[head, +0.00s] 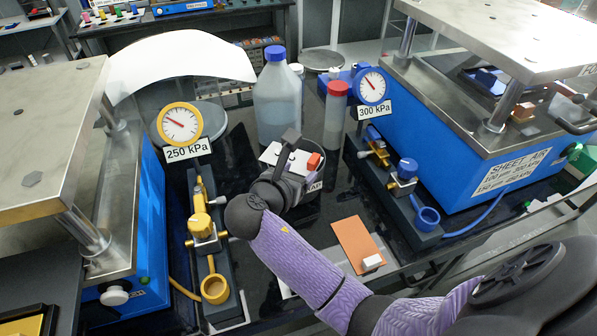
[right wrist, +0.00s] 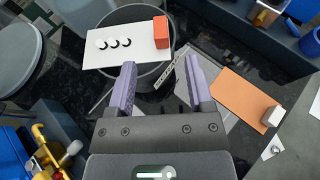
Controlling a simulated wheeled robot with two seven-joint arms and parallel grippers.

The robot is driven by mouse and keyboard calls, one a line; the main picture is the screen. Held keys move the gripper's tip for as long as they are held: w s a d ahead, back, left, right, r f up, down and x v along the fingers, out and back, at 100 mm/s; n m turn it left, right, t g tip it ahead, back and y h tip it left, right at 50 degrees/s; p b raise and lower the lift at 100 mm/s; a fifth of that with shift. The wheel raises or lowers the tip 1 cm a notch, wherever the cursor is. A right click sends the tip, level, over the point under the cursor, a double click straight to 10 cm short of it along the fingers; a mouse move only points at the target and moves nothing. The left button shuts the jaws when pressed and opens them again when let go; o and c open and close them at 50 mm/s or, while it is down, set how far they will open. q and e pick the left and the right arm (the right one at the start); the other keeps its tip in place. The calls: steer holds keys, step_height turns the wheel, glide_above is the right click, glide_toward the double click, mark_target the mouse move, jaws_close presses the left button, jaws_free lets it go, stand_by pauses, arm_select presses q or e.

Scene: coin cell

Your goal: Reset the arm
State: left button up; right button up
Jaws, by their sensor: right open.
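My right arm reaches in from the lower right of the head view, and its gripper (head: 288,148) is over the middle of the black table. In the right wrist view the two purple fingers (right wrist: 160,88) stand apart with nothing between them. Beyond the fingertips a white card (right wrist: 128,45) lies across a dark round bin (right wrist: 118,17). Several small white discs with dark edges (right wrist: 113,43) and an orange-red block (right wrist: 161,31) are on the card. In the head view the gripper partly covers the card and bin. My left gripper does not show.
An orange sheet (head: 357,243) with a white block (head: 372,262) lies right of my arm. Gauge stands with a yellow gauge (head: 180,124) and a blue gauge (head: 371,86) flank the middle. Bottles (head: 277,100) stand behind. Blue presses (head: 455,130) border both sides.

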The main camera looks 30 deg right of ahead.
steer(key=shift+v, duration=0.8)
